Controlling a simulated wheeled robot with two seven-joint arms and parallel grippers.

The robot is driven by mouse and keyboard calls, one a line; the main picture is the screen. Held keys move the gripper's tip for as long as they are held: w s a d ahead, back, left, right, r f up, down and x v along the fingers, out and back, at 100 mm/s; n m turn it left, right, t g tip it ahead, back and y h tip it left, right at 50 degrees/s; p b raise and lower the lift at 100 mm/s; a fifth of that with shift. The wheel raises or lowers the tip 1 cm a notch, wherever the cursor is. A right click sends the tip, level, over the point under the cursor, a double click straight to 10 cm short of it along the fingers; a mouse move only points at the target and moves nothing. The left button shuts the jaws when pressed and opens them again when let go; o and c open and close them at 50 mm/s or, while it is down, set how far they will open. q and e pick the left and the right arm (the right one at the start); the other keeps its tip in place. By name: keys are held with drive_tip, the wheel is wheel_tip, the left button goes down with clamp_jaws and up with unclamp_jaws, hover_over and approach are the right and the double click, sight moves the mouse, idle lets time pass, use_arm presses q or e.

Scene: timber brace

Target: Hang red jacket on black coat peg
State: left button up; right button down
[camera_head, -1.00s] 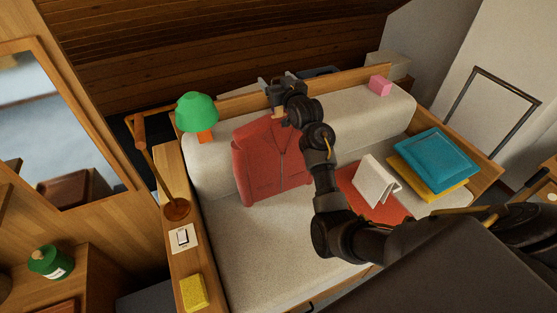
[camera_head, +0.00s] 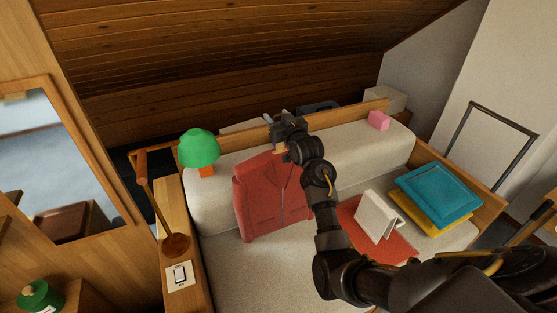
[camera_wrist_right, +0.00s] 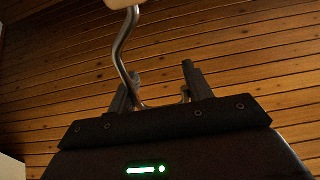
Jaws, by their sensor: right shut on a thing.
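The red jacket (camera_head: 262,200) hangs in front of the cream sofa in the head view, its front facing me. A small piece of its pale wooden hanger (camera_head: 281,149) shows at the collar, and it also shows at the top edge of the right wrist view (camera_wrist_right: 121,4). My right gripper (camera_head: 277,118) is above the collar, shut on the hanger's metal hook. In the right wrist view the bent hook (camera_wrist_right: 122,50) runs down to between the fingers (camera_wrist_right: 163,85). I see no black coat peg in either view. My left gripper is not in view.
The sofa (camera_head: 240,275) has a green lamp (camera_head: 199,148) and pink block (camera_head: 379,121) behind its seat. A brown lamp-like stand (camera_head: 175,243) is at left. A mirror (camera_head: 70,170) is far left.

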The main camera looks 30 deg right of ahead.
drive_tip(key=shift+r, duration=0.15)
drive_tip(key=s+a+r+b, duration=0.1)
drive_tip(key=s+r+b, duration=0.2)
drive_tip(key=s, duration=1.5)
drive_tip(key=shift+r, duration=0.15)
drive_tip(key=c, duration=1.2)
unclamp_jaws()
drive_tip(key=c, duration=0.4)
